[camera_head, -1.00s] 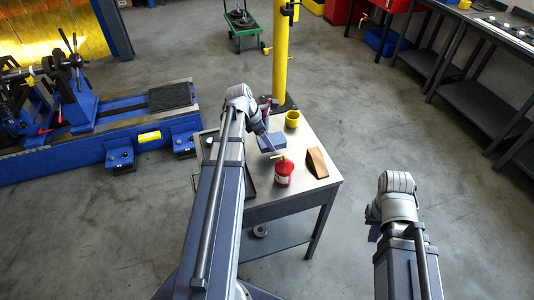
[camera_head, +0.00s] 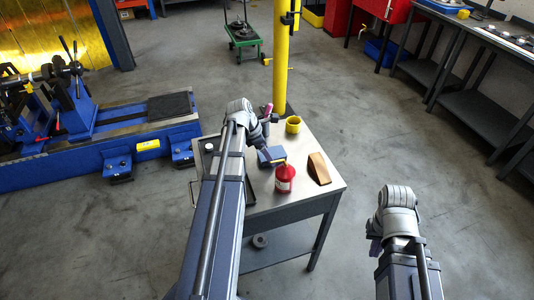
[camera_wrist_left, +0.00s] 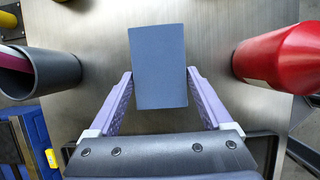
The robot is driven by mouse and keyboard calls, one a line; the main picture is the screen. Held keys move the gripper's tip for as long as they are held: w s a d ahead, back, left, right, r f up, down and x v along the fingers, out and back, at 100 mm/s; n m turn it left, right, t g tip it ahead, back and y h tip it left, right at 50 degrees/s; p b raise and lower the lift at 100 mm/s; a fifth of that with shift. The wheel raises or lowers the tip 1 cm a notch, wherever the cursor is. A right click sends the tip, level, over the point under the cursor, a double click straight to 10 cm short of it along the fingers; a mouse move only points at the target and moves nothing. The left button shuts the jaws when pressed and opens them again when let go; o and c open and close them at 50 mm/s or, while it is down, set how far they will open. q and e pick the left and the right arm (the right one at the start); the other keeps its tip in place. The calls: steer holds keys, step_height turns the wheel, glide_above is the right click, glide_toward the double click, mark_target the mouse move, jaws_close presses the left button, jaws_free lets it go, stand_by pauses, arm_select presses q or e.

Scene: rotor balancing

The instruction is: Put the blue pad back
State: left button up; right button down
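The blue pad (camera_head: 271,155) is at the middle of the small metal table, beside the red can, partly hidden by my left gripper. In the left wrist view the pad (camera_wrist_left: 158,65) lies between the purple fingertips of my left gripper (camera_wrist_left: 160,72), very close to both. I cannot tell whether they press on it or whether it is off the table. My right gripper (camera_head: 376,248) hangs to the right of the table, mostly hidden by its wrist; its opening does not show.
On the metal table (camera_head: 306,195) stand a red can (camera_head: 284,179), a brown wedge (camera_head: 319,168), a yellow cup (camera_head: 293,125) and a dark cup (camera_wrist_left: 55,72) with a pink-handled item. A dark tray (camera_wrist_left: 262,150) is near my left wrist. A yellow post (camera_head: 281,60) rises behind.

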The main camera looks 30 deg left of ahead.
arm_select(q)
steer(key=shift+o, duration=1)
steer(key=shift+r, duration=0.1)
steer(key=p+v, duration=1.1)
steer(key=v, duration=0.1)
steer(key=shift+d, duration=0.1)
